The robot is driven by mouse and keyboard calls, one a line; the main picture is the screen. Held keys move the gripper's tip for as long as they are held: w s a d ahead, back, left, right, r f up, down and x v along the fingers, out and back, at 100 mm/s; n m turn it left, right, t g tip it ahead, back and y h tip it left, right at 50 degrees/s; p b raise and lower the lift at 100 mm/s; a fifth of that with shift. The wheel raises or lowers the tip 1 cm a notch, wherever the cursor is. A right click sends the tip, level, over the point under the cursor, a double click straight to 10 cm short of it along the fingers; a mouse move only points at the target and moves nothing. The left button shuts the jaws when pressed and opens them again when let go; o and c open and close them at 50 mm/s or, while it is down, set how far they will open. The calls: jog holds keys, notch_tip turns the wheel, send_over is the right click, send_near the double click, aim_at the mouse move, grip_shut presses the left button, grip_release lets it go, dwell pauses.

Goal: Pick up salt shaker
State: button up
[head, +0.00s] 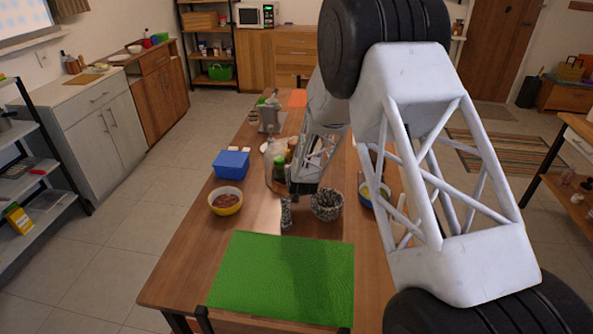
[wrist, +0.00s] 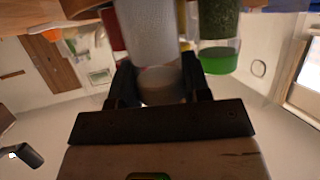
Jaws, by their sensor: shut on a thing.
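My gripper (wrist: 160,84) is shut on a shaker with pale, whitish contents (wrist: 150,28) and a beige cap. It looks like the salt shaker. The two dark fingers stand on either side of the cap. In the wrist view, a green-filled shaker with a bright green cap (wrist: 219,50) is just right of it, and a red one shows partly behind the left finger. In the head view, my gripper (head: 294,186) is low over the wooden table, beside the group of spice dispensers (head: 280,165). The held shaker is hard to make out there.
On the table (head: 185,255) are a green mat (head: 285,278), a small speckled object (head: 286,214), a speckled bowl (head: 327,206), a yellow bowl (head: 226,201) and a blue box (head: 231,164). Another bowl (head: 372,196) is partly behind my arm. The mat is bare.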

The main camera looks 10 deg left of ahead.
notch_tip(320, 180, up, 18)
dwell(0.7)
jog(key=shift+d+f, duration=0.1)
jog(key=shift+d, duration=0.05)
dwell(0.5)
jog(key=s+d+f+g, duration=0.5)
jog(key=s+d+f, duration=0.3)
jog(key=s+d, duration=0.4)
jog(key=shift+s+d+m+g, duration=0.2)
jog(key=shift+s+m+g, duration=0.15)
jog(key=shift+s, duration=0.6)
dwell(0.6)
jog(key=shift+f+g, duration=0.45)
jog(key=shift+g, duration=0.3)
dwell(0.5)
jog(key=shift+s+f+m+g, duration=0.1)
jog(key=shift+f+m+g, duration=0.45)
jog(key=shift+g, duration=1.7)
jog(key=shift+s+f+m+g, duration=0.15)
jog(key=shift+f+g, duration=0.75)
jog(key=shift+g, duration=1.3)
jog(key=shift+s+f+m+g, duration=0.1)
jog(key=shift+f+m+g, duration=0.45)
jog(key=shift+g, duration=1.7)
